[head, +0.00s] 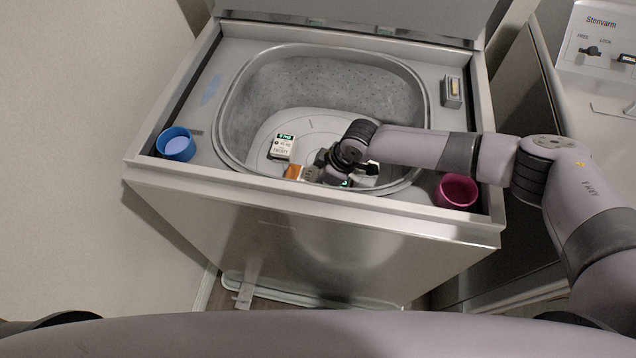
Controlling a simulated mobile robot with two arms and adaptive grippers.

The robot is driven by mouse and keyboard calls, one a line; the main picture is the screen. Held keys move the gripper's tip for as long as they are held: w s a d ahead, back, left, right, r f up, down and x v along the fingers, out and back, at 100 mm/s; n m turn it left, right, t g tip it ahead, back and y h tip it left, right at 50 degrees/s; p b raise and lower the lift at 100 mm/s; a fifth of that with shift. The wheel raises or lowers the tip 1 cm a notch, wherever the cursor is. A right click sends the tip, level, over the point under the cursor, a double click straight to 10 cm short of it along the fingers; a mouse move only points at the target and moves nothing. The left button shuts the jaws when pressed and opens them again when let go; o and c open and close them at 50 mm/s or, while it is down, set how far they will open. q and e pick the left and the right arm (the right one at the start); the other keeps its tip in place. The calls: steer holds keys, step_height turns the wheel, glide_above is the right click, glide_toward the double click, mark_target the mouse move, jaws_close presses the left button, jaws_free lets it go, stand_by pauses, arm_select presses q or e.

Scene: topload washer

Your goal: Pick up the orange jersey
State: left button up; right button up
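An orange piece (294,172), which looks like part of the orange jersey, shows low in the washer tub near its front wall. A white item with a dark green label (282,148) lies just behind it on the tub floor. My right arm reaches in from the right over the tub's front right rim. My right gripper (325,172) points down into the tub, right beside the orange piece. Its fingertips are small and partly hidden, so I cannot tell whether it touches or grips it. My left gripper is not in view.
The washer's tub rim (240,80) is open, with the lid (400,20) raised behind. A blue cup (176,145) sits at the front left corner and a magenta cup (456,191) at the front right, below my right arm. Another appliance (600,75) stands at right.

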steer(key=shift+c, duration=0.2)
steer(key=c, duration=1.3)
steer(key=shift+c, duration=0.4)
steer(key=shift+r, duration=0.15)
